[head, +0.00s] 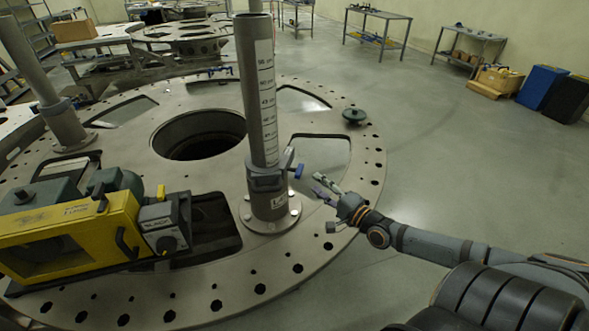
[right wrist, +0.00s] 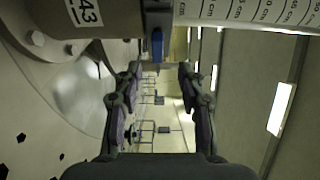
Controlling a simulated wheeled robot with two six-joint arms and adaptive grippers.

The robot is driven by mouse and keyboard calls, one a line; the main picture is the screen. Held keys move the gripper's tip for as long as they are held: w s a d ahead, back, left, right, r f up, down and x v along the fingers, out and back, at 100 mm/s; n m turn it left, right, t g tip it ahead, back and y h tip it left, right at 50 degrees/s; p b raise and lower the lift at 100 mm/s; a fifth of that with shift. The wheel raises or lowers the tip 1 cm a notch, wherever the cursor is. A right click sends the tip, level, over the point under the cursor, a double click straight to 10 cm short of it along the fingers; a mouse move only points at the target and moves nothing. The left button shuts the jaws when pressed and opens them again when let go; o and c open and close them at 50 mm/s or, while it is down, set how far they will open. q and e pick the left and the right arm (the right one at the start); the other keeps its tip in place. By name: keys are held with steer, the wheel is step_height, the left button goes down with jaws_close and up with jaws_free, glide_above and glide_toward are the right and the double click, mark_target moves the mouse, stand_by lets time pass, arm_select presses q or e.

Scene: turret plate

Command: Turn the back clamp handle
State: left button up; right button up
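A grey clamp (head: 264,181) sits around the lower part of the upright post (head: 256,95) that carries a scale label. Its blue handle (head: 299,171) sticks out on the right side of the clamp. In the right wrist view the blue handle (right wrist: 157,44) shows beyond the fingertips, roughly in line with the gap between them. My right gripper (head: 317,183) is open and empty, a little right of and below the handle, apart from it. In the right wrist view its two fingers (right wrist: 158,78) are spread. My left gripper is not in view.
The post's bolted flange stands on the large round plate (head: 225,300) with a central hole. A yellow machine (head: 75,235) lies to the left. Another post (head: 28,60) with a clamp stands at far left. A dark green knob (head: 354,115) sits near the right rim.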

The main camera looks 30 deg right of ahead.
mark_target(299, 169)
steer(key=w+b, duration=0.1)
steer(key=w, duration=0.2)
steer(key=w+a+b, duration=0.1)
steer(key=w+b, duration=0.1)
steer(key=w, duration=0.1)
steer(key=w+b, duration=0.2)
steer(key=w, duration=0.1)
steer(key=shift+w+a+f, duration=0.15)
steer(key=shift+w+f, duration=0.1)
steer(key=shift+w, duration=0.15)
jaws_close()
